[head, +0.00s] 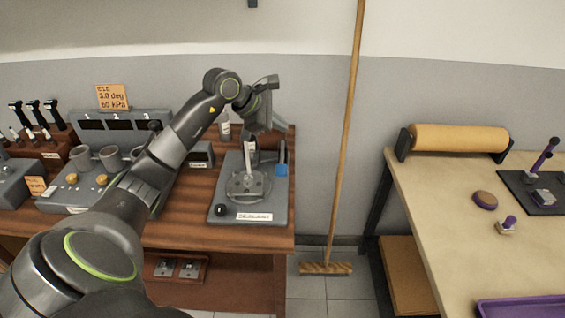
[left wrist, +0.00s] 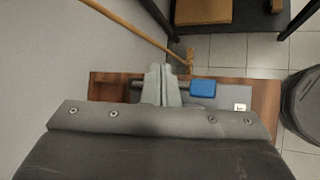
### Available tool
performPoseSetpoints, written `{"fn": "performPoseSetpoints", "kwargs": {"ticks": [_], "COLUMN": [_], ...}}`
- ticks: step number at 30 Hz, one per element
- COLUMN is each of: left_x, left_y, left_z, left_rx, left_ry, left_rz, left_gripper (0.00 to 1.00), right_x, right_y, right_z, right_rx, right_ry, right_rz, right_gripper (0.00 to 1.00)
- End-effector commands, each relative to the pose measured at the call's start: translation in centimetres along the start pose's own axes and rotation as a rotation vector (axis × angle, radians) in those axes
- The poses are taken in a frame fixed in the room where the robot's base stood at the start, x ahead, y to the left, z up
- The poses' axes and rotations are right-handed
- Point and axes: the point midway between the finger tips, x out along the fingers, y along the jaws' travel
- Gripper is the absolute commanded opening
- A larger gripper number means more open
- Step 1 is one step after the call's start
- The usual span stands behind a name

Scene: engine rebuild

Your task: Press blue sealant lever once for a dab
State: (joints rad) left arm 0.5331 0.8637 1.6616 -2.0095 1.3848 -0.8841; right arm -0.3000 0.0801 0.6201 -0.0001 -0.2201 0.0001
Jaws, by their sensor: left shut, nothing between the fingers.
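Contact with the lever cannot be told. My right gripper is not in view.
A broom (head: 345,130) leans against the wall to the right. A beige table (head: 430,185) with a tan roll (head: 458,138) stands beyond a floor gap.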

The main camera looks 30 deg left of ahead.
Motion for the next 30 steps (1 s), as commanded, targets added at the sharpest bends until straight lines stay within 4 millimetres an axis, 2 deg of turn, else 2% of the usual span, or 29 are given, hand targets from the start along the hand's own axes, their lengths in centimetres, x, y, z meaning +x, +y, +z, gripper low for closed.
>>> {"fn": "performPoseSetpoints", "kwargs": {"ticks": [17, 23, 30], "left_x": [0.0, 1.1, 3.4], "left_y": [0.1, -0.8, -2.5], "left_z": [-0.6, -1.6, -3.3], "left_rx": [0.01, 0.008, 0.009], "left_ry": [0.029, 0.03, 0.028], "left_rz": [-0.002, -0.003, -0.004], "left_gripper": [0.0, 0.0, 0.0], "right_x": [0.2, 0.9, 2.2], "right_y": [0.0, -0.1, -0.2], "right_z": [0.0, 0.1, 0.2], "right_rx": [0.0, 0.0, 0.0], "right_ry": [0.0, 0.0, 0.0], "right_rz": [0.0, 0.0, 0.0], "right_gripper": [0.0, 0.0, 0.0]}}
